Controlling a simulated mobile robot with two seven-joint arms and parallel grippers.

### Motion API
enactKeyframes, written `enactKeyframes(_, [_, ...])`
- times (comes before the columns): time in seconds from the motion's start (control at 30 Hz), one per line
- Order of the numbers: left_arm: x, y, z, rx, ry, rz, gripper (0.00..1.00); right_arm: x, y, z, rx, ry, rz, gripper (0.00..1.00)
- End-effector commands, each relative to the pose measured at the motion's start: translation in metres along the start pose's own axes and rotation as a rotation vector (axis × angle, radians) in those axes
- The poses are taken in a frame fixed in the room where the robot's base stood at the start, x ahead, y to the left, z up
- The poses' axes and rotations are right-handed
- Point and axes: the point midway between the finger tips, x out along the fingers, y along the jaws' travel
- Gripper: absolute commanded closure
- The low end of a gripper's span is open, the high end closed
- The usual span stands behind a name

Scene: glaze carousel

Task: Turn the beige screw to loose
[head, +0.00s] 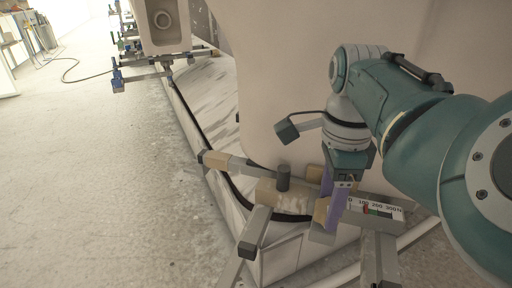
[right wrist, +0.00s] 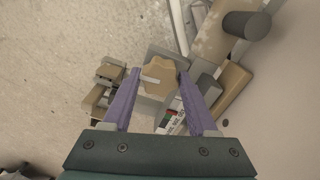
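The beige screw (right wrist: 160,75) is a lobed knob with a light pointer mark, on a grey block in the right wrist view. In the head view a beige part (head: 321,210), likely the same knob, shows beside my fingers. My right gripper (right wrist: 160,73) has its two purple fingers apart, one on each side of the knob. A narrow gap seems to show, but contact is hard to judge. In the head view the right gripper (head: 332,200) points down at the fixture and its fingers partly hide the knob. My left gripper is in neither view.
A white scale panel (head: 376,208) with numbers and red and green marks sits right of the gripper. A dark cylinder (head: 283,178) stands upright on the beige crossbar. Grey-tipped arms spread around it. A large pale wall stands behind; open floor lies left.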

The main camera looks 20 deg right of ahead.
Motion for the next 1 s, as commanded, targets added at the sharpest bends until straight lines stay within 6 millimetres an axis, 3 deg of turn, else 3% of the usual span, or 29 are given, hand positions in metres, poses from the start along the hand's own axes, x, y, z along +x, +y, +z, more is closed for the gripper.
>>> enactKeyframes(0.07, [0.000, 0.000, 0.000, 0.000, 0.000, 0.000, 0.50, 0.000, 0.000, 0.000, 0.000, 0.000, 0.001, 0.55])
enactKeyframes(0.43, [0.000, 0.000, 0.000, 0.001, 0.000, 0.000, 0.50, 0.000, 0.000, 0.000, 0.000, 0.000, 0.002, 0.97])
enactKeyframes(0.77, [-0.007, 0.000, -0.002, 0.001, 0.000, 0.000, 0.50, -0.002, 0.001, 0.000, -0.047, 0.001, 0.004, 0.97])
enactKeyframes(1.0, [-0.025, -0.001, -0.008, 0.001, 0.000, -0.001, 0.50, -0.005, 0.001, 0.000, -0.194, 0.002, 0.005, 0.97])
